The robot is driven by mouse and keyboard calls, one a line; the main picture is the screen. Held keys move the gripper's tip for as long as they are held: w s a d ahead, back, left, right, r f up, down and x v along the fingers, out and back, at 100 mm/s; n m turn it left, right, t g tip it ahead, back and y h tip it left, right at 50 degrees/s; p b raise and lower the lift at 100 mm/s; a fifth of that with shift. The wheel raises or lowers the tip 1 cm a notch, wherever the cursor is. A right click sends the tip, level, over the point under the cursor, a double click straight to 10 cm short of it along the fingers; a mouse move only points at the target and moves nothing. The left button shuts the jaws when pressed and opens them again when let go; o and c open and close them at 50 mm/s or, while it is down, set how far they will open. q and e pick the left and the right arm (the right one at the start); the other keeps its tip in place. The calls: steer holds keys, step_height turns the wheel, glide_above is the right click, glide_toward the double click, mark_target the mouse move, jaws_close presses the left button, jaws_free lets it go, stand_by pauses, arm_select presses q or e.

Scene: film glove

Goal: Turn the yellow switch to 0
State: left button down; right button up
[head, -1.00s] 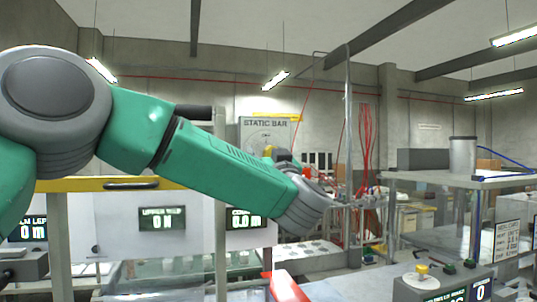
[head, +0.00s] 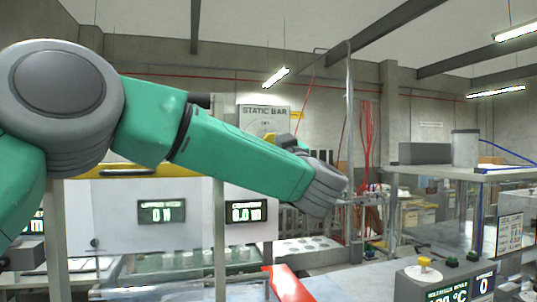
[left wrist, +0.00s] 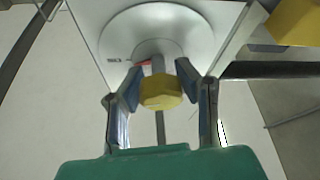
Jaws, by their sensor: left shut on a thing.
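The yellow switch (left wrist: 161,92) is a faceted knob in the middle of a round pale disc (left wrist: 187,32) on a light panel, in the left wrist view. A small red mark shows on the disc just behind the knob. My left gripper (left wrist: 158,84) has one finger on each side of the knob and is shut on it. In the head view, the grey panel marked STATIC BAR (head: 246,122) stands behind my left forearm. My left wrist hides most of the gripper and the dial there. My right gripper is not in view.
A box with another yellow knob (head: 424,262) and lit readouts stands at the lower right. A red part (head: 287,284) lies at the bottom middle. A shelf (head: 480,176) with a metal cylinder (head: 465,148) is at the right. Red cables (head: 367,150) hang behind.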

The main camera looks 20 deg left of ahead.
arm_select(q)
steer(key=n, duration=0.1)
steer(key=n+g+y+b, duration=0.1)
steer(key=n, duration=0.1)
steer(key=n+g+b, duration=0.1)
steer(key=n, duration=0.1)
steer(key=shift+s+d+f+y, duration=0.1)
steer(key=shift+d+f+y, duration=0.2)
steer(key=n+g+b, duration=0.1)
steer(key=n+g, duration=0.1)
steer(key=n, duration=0.3)
steer(key=n+g, duration=0.1)
steer(key=n, duration=0.3)
steer(key=shift+g+b, duration=0.3)
steer(key=shift+g, duration=0.1)
steer(key=c, duration=2.3)
jaws_free()
steer(key=shift+s+f+n+g+h, duration=0.1)
steer(key=shift+n+g+h, duration=0.2)
steer(key=shift+n, duration=0.65)
steer(key=shift+s+n+g+h, duration=0.1)
steer(key=shift+n+g, duration=0.3)
steer(key=shift+n, duration=0.55)
steer(key=o, duration=1.2)
steer(key=shift+s+r, duration=0.2)
steer(key=shift+r, duration=0.1)
steer(key=shift+d, duration=0.15)
